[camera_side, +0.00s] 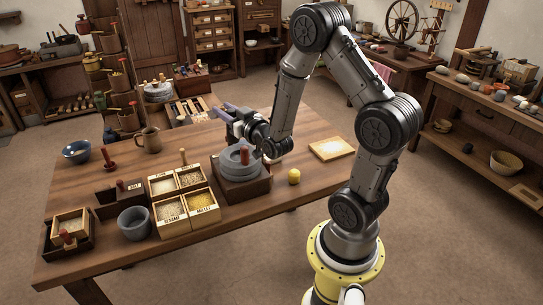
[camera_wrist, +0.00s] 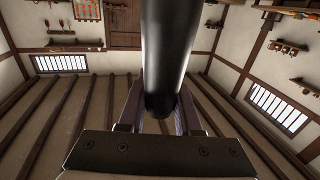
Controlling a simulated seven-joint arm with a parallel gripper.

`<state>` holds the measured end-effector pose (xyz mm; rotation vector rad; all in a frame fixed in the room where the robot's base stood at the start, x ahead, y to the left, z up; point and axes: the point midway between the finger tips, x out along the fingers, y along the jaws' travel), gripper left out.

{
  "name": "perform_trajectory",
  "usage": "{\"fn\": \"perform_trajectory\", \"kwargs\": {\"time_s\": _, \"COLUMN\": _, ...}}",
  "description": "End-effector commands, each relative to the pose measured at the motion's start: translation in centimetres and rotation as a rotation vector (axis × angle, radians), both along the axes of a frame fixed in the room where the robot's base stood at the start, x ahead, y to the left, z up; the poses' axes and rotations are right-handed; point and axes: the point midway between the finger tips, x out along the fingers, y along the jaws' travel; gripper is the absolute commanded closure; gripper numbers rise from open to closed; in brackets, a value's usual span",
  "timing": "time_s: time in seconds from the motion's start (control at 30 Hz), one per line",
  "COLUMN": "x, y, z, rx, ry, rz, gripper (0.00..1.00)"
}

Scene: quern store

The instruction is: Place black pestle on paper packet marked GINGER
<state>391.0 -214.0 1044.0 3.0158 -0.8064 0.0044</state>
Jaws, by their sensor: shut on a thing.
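My gripper (camera_side: 226,112) is above the table, behind the grey quern, with its purple fingers reaching left. In the wrist view my gripper (camera_wrist: 160,112) is shut on the black pestle (camera_wrist: 172,45), a smooth dark cylinder running up out of the frame between the fingers. I cannot make out the pestle in the side view. I cannot pick out a paper packet marked GINGER in either view. The wrist view shows roof beams and walls behind the pestle, and no tabletop.
The grey quern (camera_side: 236,163) with a red handle stands in a dark wooden box. Left of it are labelled grain boxes (camera_side: 203,201), a grey mortar (camera_side: 134,223), a brown jug (camera_side: 148,140) and a blue bowl (camera_side: 76,151). Right are a yellow object (camera_side: 294,176) and a pale flat tray (camera_side: 331,149).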

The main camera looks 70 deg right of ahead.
Motion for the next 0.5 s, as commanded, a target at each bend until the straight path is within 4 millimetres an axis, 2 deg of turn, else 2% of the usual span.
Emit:
{"fn": "perform_trajectory", "kwargs": {"time_s": 0.03, "x": -1.7, "y": -1.8, "z": 0.0, "rx": 0.001, "ry": -0.001, "rz": -0.045, "gripper": 1.00}}
{"fn": "perform_trajectory", "kwargs": {"time_s": 0.2, "x": -6.4, "y": -5.7, "z": -0.1, "rx": 0.006, "ry": -0.001, "rz": -0.149, "gripper": 1.00}}
{"fn": "perform_trajectory", "kwargs": {"time_s": 0.5, "x": -12.1, "y": -9.0, "z": -0.2, "rx": 0.017, "ry": -0.004, "rz": -0.267, "gripper": 1.00}}
